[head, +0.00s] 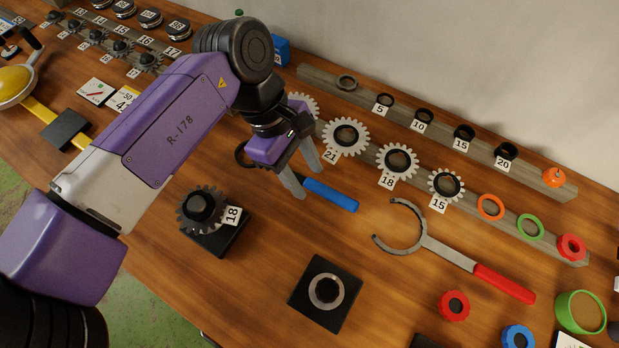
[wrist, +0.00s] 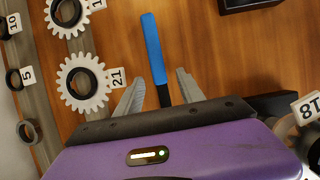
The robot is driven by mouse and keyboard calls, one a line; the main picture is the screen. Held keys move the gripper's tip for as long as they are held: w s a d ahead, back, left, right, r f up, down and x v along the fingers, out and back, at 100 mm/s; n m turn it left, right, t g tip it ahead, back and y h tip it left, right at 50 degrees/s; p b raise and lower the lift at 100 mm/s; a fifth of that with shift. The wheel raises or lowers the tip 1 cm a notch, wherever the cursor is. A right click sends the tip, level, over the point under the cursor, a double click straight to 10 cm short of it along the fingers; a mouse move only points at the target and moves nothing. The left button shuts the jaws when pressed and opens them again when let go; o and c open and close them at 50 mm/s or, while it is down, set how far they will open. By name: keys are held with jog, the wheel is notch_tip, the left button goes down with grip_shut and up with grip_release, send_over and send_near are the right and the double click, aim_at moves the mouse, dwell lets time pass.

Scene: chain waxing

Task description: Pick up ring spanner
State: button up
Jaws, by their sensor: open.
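The ring spanner has a blue handle (head: 330,195) that lies on the wooden table, pointing to the lower right. A dark ring end shows partly behind my gripper in the head view. In the wrist view the blue handle (wrist: 152,48) runs up from between the fingers, with its black shank below; the ring end is hidden there by the gripper body. My gripper (head: 307,183) is open, with its fingers pointing down on either side of the spanner near where handle and shank meet. In the wrist view both fingers of my gripper (wrist: 161,79) are apart from the spanner.
A white gear (head: 345,137) marked 21 stands close behind the gripper. A dark gear on a black block (head: 225,240) is to the front left. A black block with a ring (head: 325,292) and a red-handled hook spanner (head: 505,284) lie in front and right.

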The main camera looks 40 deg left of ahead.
jog(key=shift+f, duration=0.1)
grip_shut()
dwell(1.4)
